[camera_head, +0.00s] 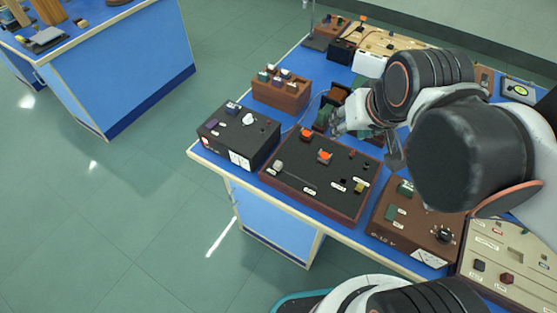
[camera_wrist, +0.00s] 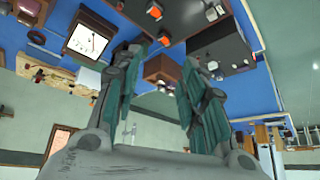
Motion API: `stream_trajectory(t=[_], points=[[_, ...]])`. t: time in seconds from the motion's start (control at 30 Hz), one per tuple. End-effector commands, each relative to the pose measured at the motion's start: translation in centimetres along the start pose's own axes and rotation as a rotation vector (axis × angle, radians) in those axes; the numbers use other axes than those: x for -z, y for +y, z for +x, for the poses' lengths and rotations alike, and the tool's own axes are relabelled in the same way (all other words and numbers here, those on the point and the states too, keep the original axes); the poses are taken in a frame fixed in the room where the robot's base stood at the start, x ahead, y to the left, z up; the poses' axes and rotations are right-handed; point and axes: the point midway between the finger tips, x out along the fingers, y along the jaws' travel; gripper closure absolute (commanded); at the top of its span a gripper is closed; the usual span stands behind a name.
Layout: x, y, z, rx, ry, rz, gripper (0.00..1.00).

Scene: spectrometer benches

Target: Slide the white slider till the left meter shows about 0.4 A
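The dark middle panel (camera_head: 305,195) lies on the blue bench in the head view. A pale whitish knob (camera_head: 278,166) sits at the left end of a thin slot in it; this looks like the white slider. My gripper (camera_head: 364,138) hangs above and behind the panel's right back part, well apart from the knob. In the wrist view my gripper (camera_wrist: 165,62) is open with nothing between its fingers. A white-faced meter (camera_wrist: 87,40) shows at the wrist view's upper left; its reading is too small to tell. I cannot tell which meter is the left one.
A black box (camera_head: 238,135) stands left of the panel, and a brown box (camera_head: 415,222) stands right of it. A brown block with pegs (camera_head: 281,92) stands behind. Orange knobs (camera_head: 324,156) rise from the panel's back part. My arm covers the bench's right back.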

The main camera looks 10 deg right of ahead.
Motion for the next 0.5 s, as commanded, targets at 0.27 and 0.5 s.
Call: stream_trajectory(t=[0.27, 0.5], points=[[2.6, -1.8, 1.7, 0.004, -0.085, 0.096, 0.62], [5.1, -4.3, 5.3, -0.014, -0.201, 0.227, 0.62]])
